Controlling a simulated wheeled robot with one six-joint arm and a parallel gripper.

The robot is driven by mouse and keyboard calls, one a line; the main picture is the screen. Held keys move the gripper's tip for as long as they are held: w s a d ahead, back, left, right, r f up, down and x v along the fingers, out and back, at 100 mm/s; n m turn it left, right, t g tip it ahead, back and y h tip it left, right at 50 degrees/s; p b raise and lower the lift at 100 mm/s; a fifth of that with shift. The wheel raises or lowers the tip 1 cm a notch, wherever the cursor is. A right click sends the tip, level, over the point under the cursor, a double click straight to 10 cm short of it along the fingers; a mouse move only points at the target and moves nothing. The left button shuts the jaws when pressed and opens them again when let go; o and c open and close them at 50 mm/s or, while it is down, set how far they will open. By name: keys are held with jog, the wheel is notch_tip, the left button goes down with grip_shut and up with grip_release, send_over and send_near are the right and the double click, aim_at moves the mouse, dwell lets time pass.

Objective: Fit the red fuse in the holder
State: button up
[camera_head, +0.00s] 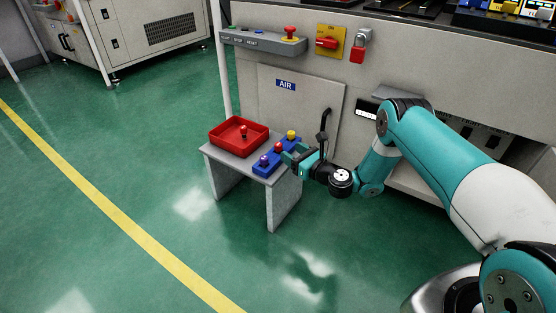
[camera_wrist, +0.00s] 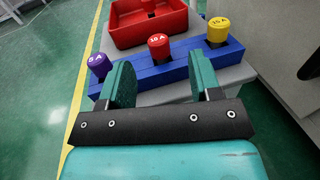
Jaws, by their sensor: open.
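The blue holder (camera_wrist: 133,80) lies on a small grey table and carries a row of three capped fuses. A red fuse (camera_wrist: 159,43) marked 10 A stands in the middle, over a dark slot; I cannot tell how deep it sits. A purple fuse (camera_wrist: 99,64) is on its left and a yellow fuse (camera_wrist: 218,31) on its right. Another red-topped piece (camera_head: 243,130) stands in the red tray. My gripper (camera_wrist: 162,68) is open and empty, its fingers pointing at the holder, with the middle red fuse between their lines. In the head view my gripper (camera_head: 292,157) is beside the holder.
The red tray (camera_head: 223,145) stands on the grey table (camera_head: 211,158) behind the holder. A machine cabinet (camera_head: 300,100) with an AIR label, a red knob and a padlock rises close behind. The green floor left of the table is clear.

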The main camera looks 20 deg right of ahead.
aim_at(281, 146)
jog(key=shift+w+a+b, duration=0.25)
jog(key=shift+a+b, duration=0.05)
jog(key=shift+b, duration=0.75)
jog(key=b+x, duration=0.1)
jog(key=x, duration=0.1)
jog(key=b+x, duration=0.2)
jog(key=shift+a+f, duration=0.1)
jog(key=shift+f, duration=0.15)
jog(key=shift+w+a+r, duration=0.15)
jog(key=shift+w+a, duration=0.05)
jog(key=shift+w, duration=0.3)
jog(key=c, duration=1)
